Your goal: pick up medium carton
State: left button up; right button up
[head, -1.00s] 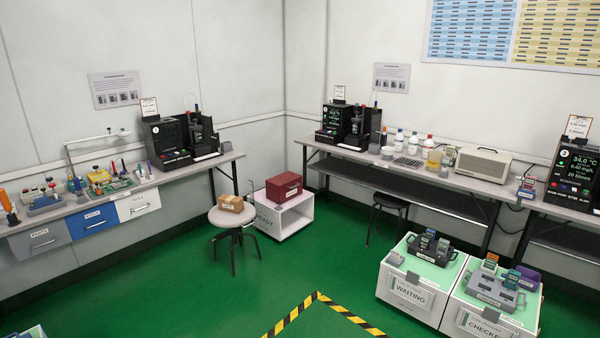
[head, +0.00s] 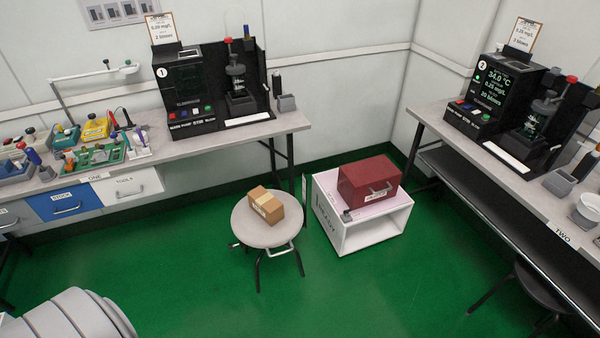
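A brown cardboard carton (head: 267,205) with a lighter tape strip and a small white label lies on the round grey seat of a stool (head: 250,233). It is the only carton I see, so its size cannot be compared with others. The stool stands on the green floor in front of the left bench. Neither of my grippers shows in the head view. A rounded light-grey part of my own body shows at the lower left, well apart from the stool.
A white open-fronted cabinet (head: 372,232) with a red case (head: 369,186) stands right of the stool. The left bench (head: 200,146) with tools and a black tester (head: 188,92) is behind. A second bench (head: 480,150) is at the right. The green floor (head: 350,290) in front is clear.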

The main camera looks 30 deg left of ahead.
aim_at(264, 204)
jog(key=i, duration=1.9)
jog(key=z, duration=1.2)
jog(key=i, duration=0.6)
jog(key=u, duration=2.9)
